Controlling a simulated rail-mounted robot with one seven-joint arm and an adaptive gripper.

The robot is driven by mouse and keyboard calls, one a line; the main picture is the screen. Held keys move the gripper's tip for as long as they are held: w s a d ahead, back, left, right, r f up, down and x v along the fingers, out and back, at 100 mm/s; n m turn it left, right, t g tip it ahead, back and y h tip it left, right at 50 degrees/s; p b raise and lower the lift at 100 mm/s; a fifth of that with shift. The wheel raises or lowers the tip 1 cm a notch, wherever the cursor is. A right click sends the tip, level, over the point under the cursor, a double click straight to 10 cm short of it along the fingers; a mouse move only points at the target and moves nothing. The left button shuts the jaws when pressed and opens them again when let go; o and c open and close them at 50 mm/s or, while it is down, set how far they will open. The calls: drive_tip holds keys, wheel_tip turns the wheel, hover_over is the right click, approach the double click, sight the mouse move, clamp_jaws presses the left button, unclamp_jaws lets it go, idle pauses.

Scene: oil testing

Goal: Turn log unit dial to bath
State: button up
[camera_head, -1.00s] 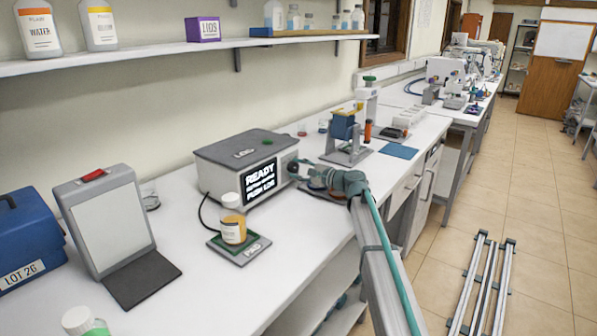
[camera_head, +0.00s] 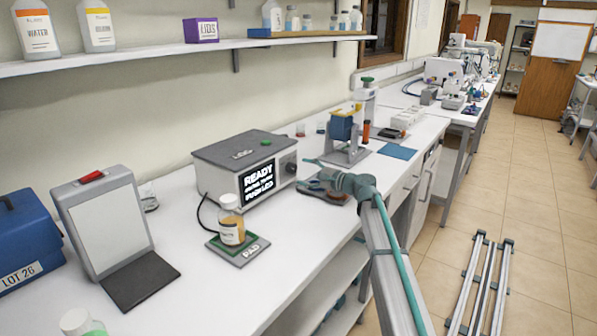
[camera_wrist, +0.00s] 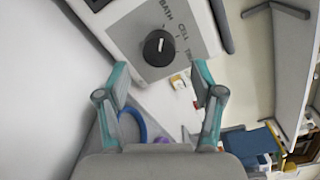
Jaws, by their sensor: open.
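The log unit (camera_head: 218,156) is a grey box with a lit screen (camera_head: 257,180) reading READY on its front. Its round black dial (camera_head: 289,167) is at the right of that front. The wrist view shows the dial (camera_wrist: 159,48) on a panel lettered BATH, CELL and a third, partly cut label. The dial's white mark points up in that view, roughly toward BATH. My gripper (camera_wrist: 161,68) is open and empty, its teal fingers spread to either side below the dial, apart from it. In the head view my gripper (camera_head: 308,174) stands just right of the unit.
A bottle with amber contents (camera_head: 231,222) stands on the pad (camera_head: 240,249) in front of the unit. A blue-topped stand (camera_head: 345,138) is behind my gripper. A grey tilted board (camera_head: 105,222) stands at the left. The bench front near the pad is clear.

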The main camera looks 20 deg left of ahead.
drive_tip(key=v, duration=0.8)
drive_tip(key=shift+r, duration=0.1)
